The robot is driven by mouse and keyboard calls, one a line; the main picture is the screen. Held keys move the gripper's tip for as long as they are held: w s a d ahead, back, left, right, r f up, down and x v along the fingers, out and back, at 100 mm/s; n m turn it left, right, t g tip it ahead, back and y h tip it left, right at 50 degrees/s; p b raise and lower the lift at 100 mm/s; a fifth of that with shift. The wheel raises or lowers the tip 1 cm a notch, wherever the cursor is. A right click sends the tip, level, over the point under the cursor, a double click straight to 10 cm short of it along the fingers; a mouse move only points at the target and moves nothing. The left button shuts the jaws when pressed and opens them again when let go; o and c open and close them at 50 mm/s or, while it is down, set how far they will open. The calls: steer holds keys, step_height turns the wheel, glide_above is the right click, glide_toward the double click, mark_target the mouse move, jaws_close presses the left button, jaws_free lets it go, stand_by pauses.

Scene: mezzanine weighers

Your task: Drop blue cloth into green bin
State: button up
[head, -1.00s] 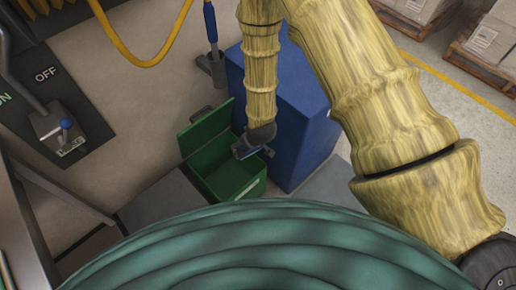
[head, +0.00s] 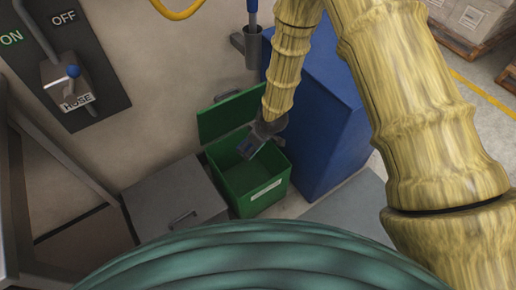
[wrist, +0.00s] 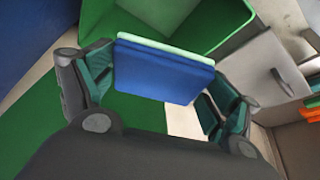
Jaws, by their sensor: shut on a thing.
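The blue cloth (wrist: 165,75) is a flat folded pad with a pale green edge, held between the two fingers of my gripper (wrist: 158,90) in the wrist view. In the head view my gripper (head: 254,141) is above the opening of the green bin (head: 262,195), towards its back right. Only a small bit of the cloth shows there. The bin's lid (head: 230,115) is tipped up at the back. In the wrist view the open bin (wrist: 215,45) lies just beyond the cloth, and the part of its inside that shows looks empty.
A blue cabinet (head: 322,130) stands close at the bin's right. A grey lidded box (head: 172,203) with a handle is at its left. A lever panel (head: 70,65) marked ON and OFF is at upper left. Pallets with boxes (head: 470,20) are far right.

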steer(key=shift+n+g+y, duration=0.3)
steer(key=shift+n, duration=0.6)
steer(key=shift+w+b+x, duration=0.3)
steer(key=shift+b+x, duration=0.85)
steer(key=shift+x, duration=0.05)
steer(key=shift+w+b+x, duration=0.25)
steer(key=shift+b+x, duration=0.85)
steer(key=shift+x, duration=0.15)
step_height(320, 180, down, 7)
steer(key=b, duration=0.6)
steer(key=shift+r, duration=0.15)
steer(key=o, duration=0.9)
steer(key=shift+d+r, duration=0.1)
steer(key=shift+r, duration=0.05)
